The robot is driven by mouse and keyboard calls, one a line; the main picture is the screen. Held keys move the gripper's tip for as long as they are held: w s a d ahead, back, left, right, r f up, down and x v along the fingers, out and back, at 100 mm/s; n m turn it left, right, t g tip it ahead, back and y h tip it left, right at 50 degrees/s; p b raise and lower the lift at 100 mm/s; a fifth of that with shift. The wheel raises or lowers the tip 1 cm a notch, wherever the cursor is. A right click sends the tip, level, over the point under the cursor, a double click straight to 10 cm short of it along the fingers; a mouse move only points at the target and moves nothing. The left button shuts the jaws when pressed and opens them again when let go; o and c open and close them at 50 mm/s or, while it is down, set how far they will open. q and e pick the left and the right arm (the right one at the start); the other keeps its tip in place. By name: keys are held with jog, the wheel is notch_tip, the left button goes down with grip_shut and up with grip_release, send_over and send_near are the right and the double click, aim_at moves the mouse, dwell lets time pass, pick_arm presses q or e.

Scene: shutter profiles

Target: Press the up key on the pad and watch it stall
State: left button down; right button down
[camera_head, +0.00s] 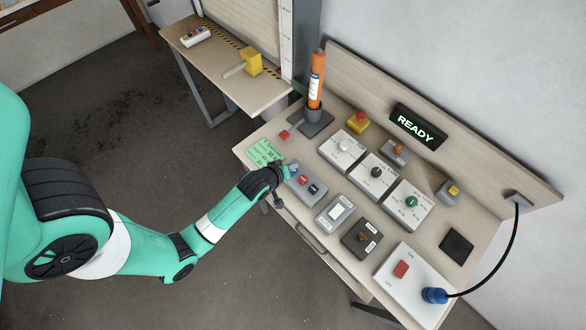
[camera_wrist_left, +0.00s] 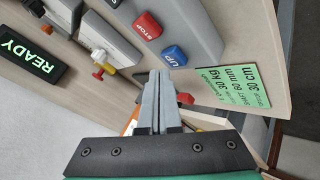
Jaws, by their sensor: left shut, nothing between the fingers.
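The grey key pad (camera_head: 308,187) lies on the slanted desk's near left part. In the left wrist view the pad (camera_wrist_left: 199,40) has a blue UP key (camera_wrist_left: 174,56) at its end and a red STOP key (camera_wrist_left: 147,25) beside it. My left gripper (camera_wrist_left: 158,76) is shut and empty, its fingertips close to the UP key. I cannot tell whether they touch it. In the head view the left gripper (camera_head: 287,170) is over the pad's upper left end and hides part of it. My right gripper is not in view. The display (camera_head: 415,127) reads READY.
A green note card (camera_head: 262,151) lies beside the pad. An orange tube (camera_head: 316,82) stands in a holder behind. Dial boxes (camera_head: 382,172), a rocker switch box (camera_head: 337,211) and a white box with a red switch (camera_head: 401,269) fill the desk. A shutter (camera_head: 252,22) stands behind a side table.

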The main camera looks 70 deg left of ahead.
pick_arm(q)
jog(key=shift+f, duration=0.35)
jog(key=shift+f+b, duration=0.45)
jog(key=shift+f, duration=0.05)
dwell(0.5)
jog(key=shift+r, duration=0.15)
jog(key=shift+r+p, duration=0.8)
jog(key=shift+p, duration=0.15)
notch_tip(320, 180, up, 5)
jog(key=p, duration=0.5)
dwell(0.3)
